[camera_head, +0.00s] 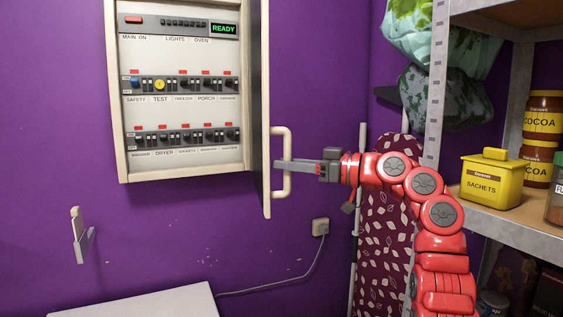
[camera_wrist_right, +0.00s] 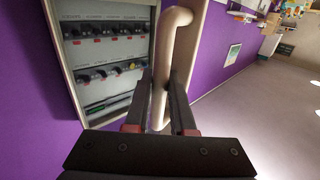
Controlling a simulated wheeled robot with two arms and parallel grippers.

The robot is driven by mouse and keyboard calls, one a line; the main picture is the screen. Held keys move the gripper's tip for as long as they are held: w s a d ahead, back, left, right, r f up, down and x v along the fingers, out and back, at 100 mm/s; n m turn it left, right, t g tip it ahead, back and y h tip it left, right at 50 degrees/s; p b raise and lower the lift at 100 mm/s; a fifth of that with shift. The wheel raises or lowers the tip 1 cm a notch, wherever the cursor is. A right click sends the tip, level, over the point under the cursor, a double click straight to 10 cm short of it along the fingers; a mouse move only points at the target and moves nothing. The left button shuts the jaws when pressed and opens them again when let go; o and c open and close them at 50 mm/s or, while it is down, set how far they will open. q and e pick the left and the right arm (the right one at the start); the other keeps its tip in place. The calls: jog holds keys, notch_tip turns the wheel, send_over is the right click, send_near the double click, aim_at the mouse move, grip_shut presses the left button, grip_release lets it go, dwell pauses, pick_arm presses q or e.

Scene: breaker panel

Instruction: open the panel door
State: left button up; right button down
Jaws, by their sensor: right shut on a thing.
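The breaker panel (camera_head: 182,90) is on the purple wall, its rows of switches and a green READY display in plain view. Its door (camera_head: 259,100) stands open, swung out to the right and seen nearly edge-on. A cream handle (camera_head: 287,150) is on the door's outer side. My right gripper (camera_head: 280,164) is at the handle's lower part, shut on it. In the right wrist view the handle (camera_wrist_right: 172,60) runs between the two dark fingers of this gripper (camera_wrist_right: 168,95). The panel inside (camera_wrist_right: 105,55) shows there too. My left gripper is not in view.
A shelf (camera_head: 510,228) on the right holds a yellow sachets tin (camera_head: 490,180) and cocoa jars (camera_head: 541,117). A patterned ironing board (camera_head: 385,225) stands behind my right arm. A wall socket (camera_head: 320,227) with a cable is below the door. A white surface (camera_head: 140,303) is at lower left.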

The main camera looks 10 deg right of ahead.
jog(key=shift+d+r, duration=0.25)
jog(key=shift+d, duration=0.05)
jog(key=c, duration=1)
grip_release()
jog(key=shift+a+f, duration=0.1)
jog(key=shift+a, duration=0.05)
jog(key=shift+d+f, duration=0.1)
jog(key=shift+d, duration=0.15)
jog(key=b+v, duration=0.2)
jog(key=v, duration=0.5)
jog(key=shift+s, duration=0.1)
